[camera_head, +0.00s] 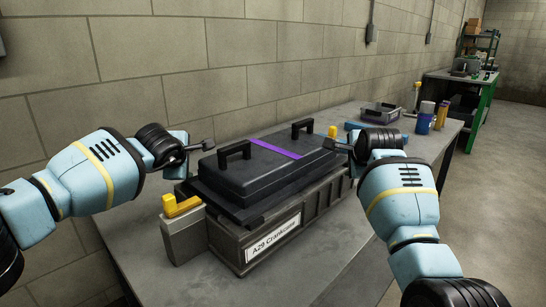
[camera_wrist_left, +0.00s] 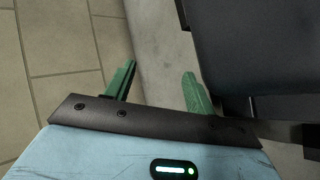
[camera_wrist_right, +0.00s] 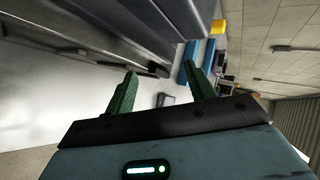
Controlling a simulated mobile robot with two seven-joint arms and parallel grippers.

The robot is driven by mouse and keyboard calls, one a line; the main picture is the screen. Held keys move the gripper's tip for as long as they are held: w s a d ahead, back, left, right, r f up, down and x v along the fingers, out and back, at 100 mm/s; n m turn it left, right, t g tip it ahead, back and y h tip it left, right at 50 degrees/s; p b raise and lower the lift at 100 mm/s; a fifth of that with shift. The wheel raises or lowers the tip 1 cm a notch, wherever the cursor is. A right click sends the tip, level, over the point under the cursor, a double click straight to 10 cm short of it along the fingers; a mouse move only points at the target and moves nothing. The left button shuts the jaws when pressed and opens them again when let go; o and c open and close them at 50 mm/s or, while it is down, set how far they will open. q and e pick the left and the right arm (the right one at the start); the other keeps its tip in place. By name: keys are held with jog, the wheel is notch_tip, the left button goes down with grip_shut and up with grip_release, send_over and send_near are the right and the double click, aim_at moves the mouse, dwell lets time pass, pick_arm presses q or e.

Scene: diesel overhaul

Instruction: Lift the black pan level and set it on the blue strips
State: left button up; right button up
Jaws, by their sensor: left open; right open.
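The black pan (camera_head: 265,167) has two upright handles and a purple stripe across its top. It rests on the crankcase (camera_head: 224,242), which bears an A29 label. My left gripper (camera_head: 198,149) is open and empty beside the pan's left end; its spread green fingers (camera_wrist_left: 158,80) show in the left wrist view, left of the pan's dark edge (camera_wrist_left: 260,55). My right gripper (camera_head: 340,147) is open near the pan's right end, apart from the handles; its fingers (camera_wrist_right: 160,75) hold nothing. Blue strips (camera_wrist_right: 188,62) show in the right wrist view and partly in the head view (camera_head: 355,127).
A grey block with a yellow top (camera_head: 182,232) stands at the crankcase's front left corner. A grey tray (camera_head: 380,112), a blue can (camera_head: 425,120) and a yellow bottle (camera_head: 441,117) stand farther along the bench (camera_head: 340,275). A block wall (camera_head: 230,90) runs behind.

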aim_at(335, 162)
pick_arm(q)
jog(key=shift+d, duration=0.1)
pick_arm(e)
jog(key=shift+a, duration=0.15)
pick_arm(q)
jog(key=shift+s+d, duration=0.15)
jog(key=shift+d, duration=1.9)
pick_arm(e)
jog(key=shift+s+a, duration=0.1)
jog(key=shift+a, duration=1.4)
jog(key=shift+r+p, duration=1)
jog(key=shift+r, duration=0.95)
jog(key=shift+a+r, duration=0.2)
jog(key=shift+a, duration=0.25)
pick_arm(q)
jog(key=shift+a+r, duration=0.35)
jog(key=shift+r, duration=0.5)
jog(key=shift+a+r, duration=0.3)
jog(key=shift+r, duration=0.55)
pick_arm(e)
jog(key=shift+d+f, duration=0.4)
jog(key=shift+d, duration=0.1)
pick_arm(q)
jog(key=shift+r, duration=0.1)
pick_arm(e)
jog(key=shift+d, duration=0.1)
